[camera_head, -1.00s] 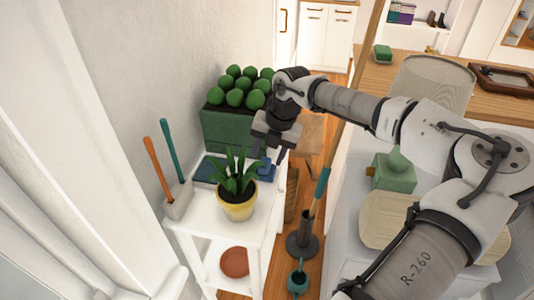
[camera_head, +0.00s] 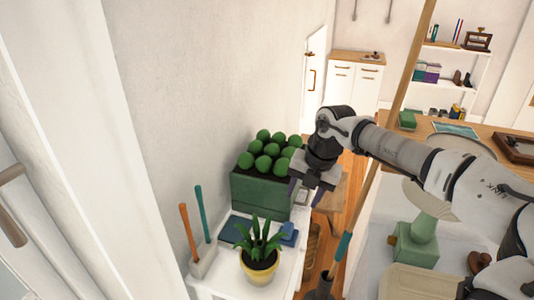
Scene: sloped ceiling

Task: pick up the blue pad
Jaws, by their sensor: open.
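A flat dark blue pad (camera_head: 235,229) lies on the white shelf unit, in front of the green planter and partly behind the potted plant. A smaller, brighter blue piece (camera_head: 289,234) shows just right of the plant's leaves; I cannot tell whether it is part of the same pad. My gripper (camera_head: 305,192) is open and appears empty. It points down beside the planter's right end, above and slightly right of the brighter blue piece and apart from it. The plant's leaves hide the middle of the blue area.
A yellow pot (camera_head: 259,273) with a leafy plant stands at the shelf's front. The green planter (camera_head: 262,194) with round green balls stands behind. A holder (camera_head: 203,262) with two upright handles is at left. A long pole (camera_head: 362,215) rises to the right.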

